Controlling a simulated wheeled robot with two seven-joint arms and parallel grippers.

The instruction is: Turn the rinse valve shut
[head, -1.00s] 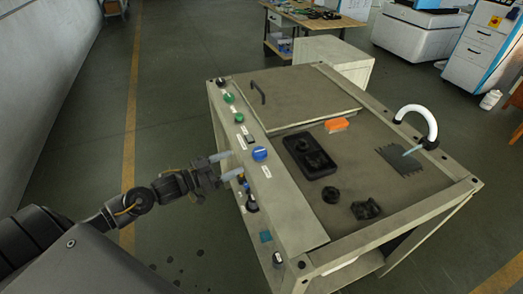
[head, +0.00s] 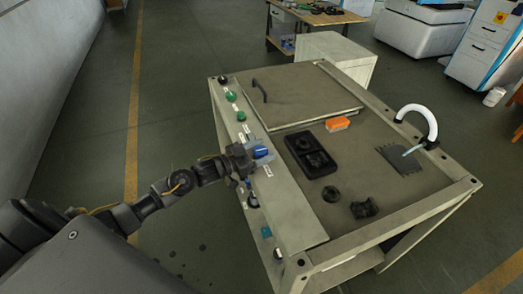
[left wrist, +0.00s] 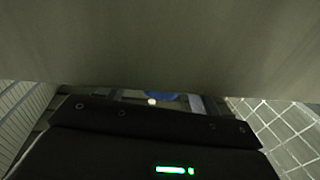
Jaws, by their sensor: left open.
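The blue knob (head: 260,152), which I take for the rinse valve, sits on the left rail of the grey bench (head: 290,215); its label is too small to read. My left gripper (head: 256,157) is at the knob, open, with its fingers around or just beside it. In the left wrist view a blue edge of the knob (left wrist: 160,95) shows between the two grey fingers of that gripper (left wrist: 158,102). I cannot tell whether the fingers touch it. My right gripper is in neither view.
Along the same rail are green knobs (head: 241,116), a black knob (head: 222,80) and a teal part (head: 266,232). The bench top holds a black tray (head: 290,150), an orange block (head: 337,124), black parts (head: 364,209) and a white curved spout (head: 425,112).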

